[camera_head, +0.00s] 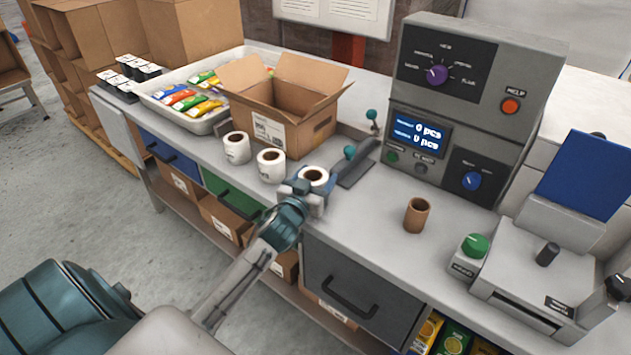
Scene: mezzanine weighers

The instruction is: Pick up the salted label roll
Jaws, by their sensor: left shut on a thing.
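Three white label rolls with brown cores stand in a slanting row on the grey counter (375,240), in front of the open cardboard box. The left roll (237,148) and the middle roll (271,166) stand free. My left gripper (313,190) is shut on the right-hand label roll (314,175), at the counter. The gripper covers most of this roll's side; its top and core show. Whether it touches the counter is hidden. I cannot read which roll is the salted one. My right gripper is not in view.
An open cardboard box (306,133) stands behind the rolls, with a white tray (196,124) of colourful packets to its left. A grey control machine (470,60), an empty brown core (416,215) and a label printer (540,270) are to the right.

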